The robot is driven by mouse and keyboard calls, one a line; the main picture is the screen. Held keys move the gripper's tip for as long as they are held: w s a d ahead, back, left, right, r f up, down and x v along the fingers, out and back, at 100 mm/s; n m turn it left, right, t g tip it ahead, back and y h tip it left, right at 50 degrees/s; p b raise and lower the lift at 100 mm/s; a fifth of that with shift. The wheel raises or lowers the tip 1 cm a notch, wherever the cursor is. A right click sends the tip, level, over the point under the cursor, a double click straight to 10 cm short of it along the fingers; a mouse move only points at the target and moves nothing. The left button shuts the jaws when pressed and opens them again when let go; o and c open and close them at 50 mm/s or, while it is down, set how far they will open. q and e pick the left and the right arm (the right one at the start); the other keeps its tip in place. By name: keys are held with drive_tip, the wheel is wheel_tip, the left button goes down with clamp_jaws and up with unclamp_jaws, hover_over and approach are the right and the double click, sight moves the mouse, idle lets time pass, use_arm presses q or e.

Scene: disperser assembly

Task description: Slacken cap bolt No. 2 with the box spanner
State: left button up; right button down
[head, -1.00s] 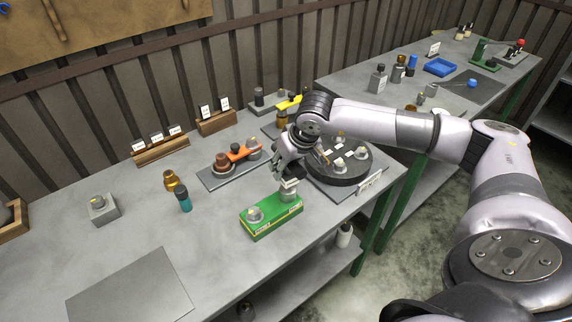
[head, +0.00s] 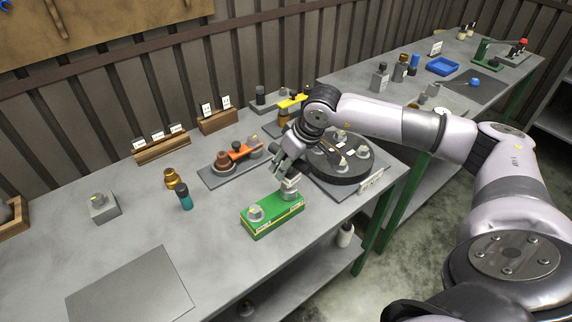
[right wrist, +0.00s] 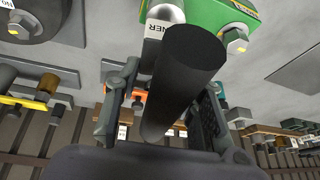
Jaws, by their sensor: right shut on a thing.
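My right gripper (head: 284,167) is shut on the dark cylindrical handle (right wrist: 183,85) of what looks like the box spanner. The handle lies between both fingers in the right wrist view. The gripper is just above the right end of the green block (head: 262,224). A grey cylinder with a white tag (head: 290,187) is below the fingers; whether it joins the handle is unclear. Several cap bolts (head: 341,163) with small white tags stand on the dark round disperser (head: 335,177), behind and right of the gripper. I cannot read which is No. 2. My left gripper is not in view.
A grey tray (head: 212,181) with an orange-handled tool is left of the gripper. A teal bottle (head: 185,200), a brass fitting (head: 171,178) and a grey block (head: 103,211) stand farther left. Wooden label racks (head: 160,148) line the back. The front left table is mostly clear.

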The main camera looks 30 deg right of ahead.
drive_tip(key=shift+r, duration=0.15)
drive_tip(key=shift+r+p, duration=1.25)
drive_tip(key=shift+r, duration=1.2)
